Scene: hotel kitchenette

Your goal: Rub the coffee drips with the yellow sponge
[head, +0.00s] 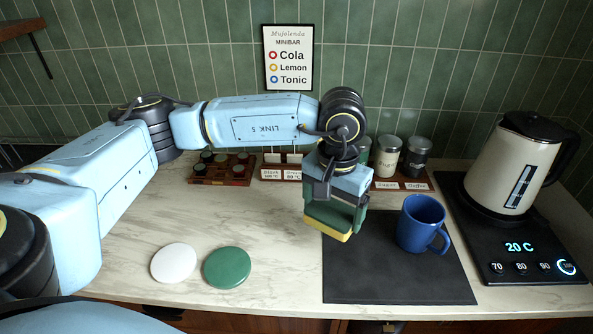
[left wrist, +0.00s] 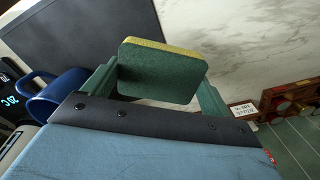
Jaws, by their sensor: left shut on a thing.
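The yellow sponge (head: 326,227) has a green scouring side, which faces the camera in the left wrist view (left wrist: 158,76). My left gripper (head: 336,214) is shut on it, with one green finger at each side in the left wrist view (left wrist: 160,88). In the head view it holds the sponge over the left back part of the dark mat (head: 385,280); I cannot tell whether the sponge touches the mat. I cannot make out any coffee drips in either view. My right gripper is not in view.
A blue mug (head: 421,223) stands on the mat, right of the sponge. A kettle (head: 513,165) stands on its black base (head: 530,255) at the right. White (head: 173,263) and green (head: 227,267) discs lie on the counter at left. Jars (head: 388,157) and a capsule rack (head: 222,168) stand behind.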

